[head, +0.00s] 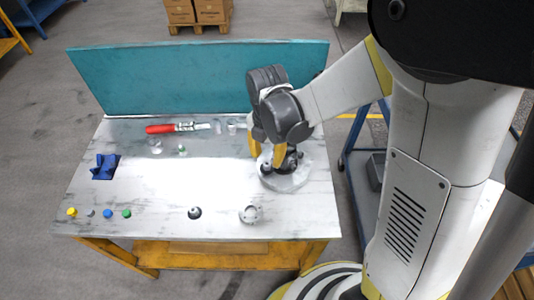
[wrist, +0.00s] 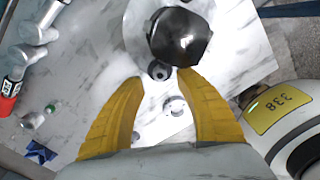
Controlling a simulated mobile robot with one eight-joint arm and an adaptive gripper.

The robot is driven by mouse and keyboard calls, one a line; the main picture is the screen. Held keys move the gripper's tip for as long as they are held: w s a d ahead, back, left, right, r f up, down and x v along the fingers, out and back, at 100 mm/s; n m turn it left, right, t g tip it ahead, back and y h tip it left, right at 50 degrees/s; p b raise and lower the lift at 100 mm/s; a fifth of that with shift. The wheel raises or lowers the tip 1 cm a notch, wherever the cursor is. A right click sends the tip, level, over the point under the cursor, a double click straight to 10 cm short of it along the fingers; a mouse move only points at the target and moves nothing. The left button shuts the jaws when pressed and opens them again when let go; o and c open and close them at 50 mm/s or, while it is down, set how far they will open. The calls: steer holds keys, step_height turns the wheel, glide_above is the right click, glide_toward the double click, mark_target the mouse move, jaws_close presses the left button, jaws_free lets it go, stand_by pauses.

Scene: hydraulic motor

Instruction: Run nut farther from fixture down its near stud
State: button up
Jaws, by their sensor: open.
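In the head view my gripper (head: 266,156) points down over the right part of the table, above a pale round base (head: 285,183). In the wrist view its two yellow fingers (wrist: 162,80) are spread, with nothing held between them. A small round grey nut-like piece with a dark centre (wrist: 158,70) shows just beyond and between the fingertips; it also shows in the head view (head: 266,169). A dark faceted motor part (wrist: 180,38) stands close beside it on the pale base. I cannot tell which piece is the fixture, nor how high the nut sits on its stud.
A silver ring-like part (head: 250,214) and a dark round part (head: 194,212) lie near the table's front edge. Several small coloured caps (head: 108,213), a blue piece (head: 105,167) and a red-handled tool (head: 165,128) lie farther left. A teal panel (head: 190,80) closes the back.

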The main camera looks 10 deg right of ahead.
step_height(320, 180, down, 2)
steer(key=shift+b, duration=0.55)
steer(key=shift+c, duration=0.5)
jaws_close()
steer(key=shift+o, duration=0.5)
jaws_free()
